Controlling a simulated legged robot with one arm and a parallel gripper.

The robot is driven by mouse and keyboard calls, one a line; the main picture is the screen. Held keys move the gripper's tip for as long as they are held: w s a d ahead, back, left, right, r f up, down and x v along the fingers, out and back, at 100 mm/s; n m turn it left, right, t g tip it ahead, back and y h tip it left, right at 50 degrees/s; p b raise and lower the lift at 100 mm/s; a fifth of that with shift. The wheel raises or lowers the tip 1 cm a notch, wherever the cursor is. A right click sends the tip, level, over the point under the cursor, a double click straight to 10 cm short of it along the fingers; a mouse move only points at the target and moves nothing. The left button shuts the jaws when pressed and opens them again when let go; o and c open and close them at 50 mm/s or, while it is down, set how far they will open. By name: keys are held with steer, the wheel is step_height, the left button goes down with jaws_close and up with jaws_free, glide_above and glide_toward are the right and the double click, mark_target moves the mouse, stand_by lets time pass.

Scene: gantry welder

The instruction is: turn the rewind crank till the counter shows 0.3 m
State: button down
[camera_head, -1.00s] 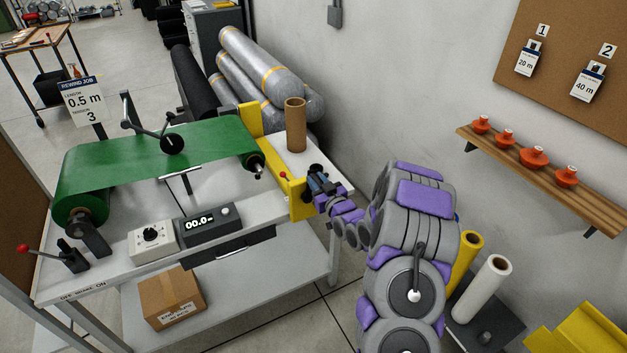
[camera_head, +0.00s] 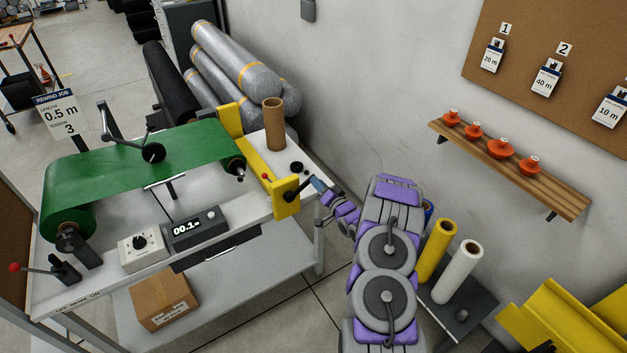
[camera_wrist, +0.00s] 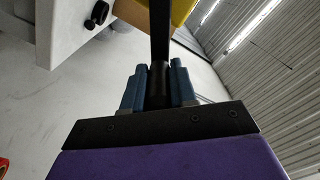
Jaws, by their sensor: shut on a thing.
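The rewind crank (camera_head: 293,194) is a black arm and handle on the outer face of the yellow end plate (camera_head: 287,203) of the winder. My gripper (camera_head: 317,184) is at the crank's outer end, right of the plate. In the wrist view my blue fingers (camera_wrist: 160,88) are shut around the black crank handle (camera_wrist: 158,75). The counter (camera_head: 197,229) is a dark box on the bench front; its display reads about 00.1, with the last character unclear. Green sheet (camera_head: 140,165) runs from the roll at left to the shaft beside the yellow plate.
A job sign (camera_head: 62,113) reads 0.5 m, tension 3, unlike the task's 0.3 m. A dial box (camera_head: 141,248) stands left of the counter. A cardboard tube (camera_head: 273,124) stands behind the plate. Yellow and white rolls (camera_head: 458,270) stand on the right.

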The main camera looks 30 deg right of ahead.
step_height(320, 180, down, 12)
steer(key=m+b, duration=0.2)
steer(key=m, duration=0.8)
steer(key=shift+d+r+m, duration=0.2)
steer(key=shift+r+m, duration=0.05)
steer(key=shift+m, duration=0.05)
steer(key=shift+s, duration=0.1)
steer(key=c, duration=0.9)
jaws_free()
steer(key=s+p, duration=0.1)
steer(key=s, duration=1.6)
steer(key=shift+d+p, duration=0.3)
steer(key=shift+d, duration=0.05)
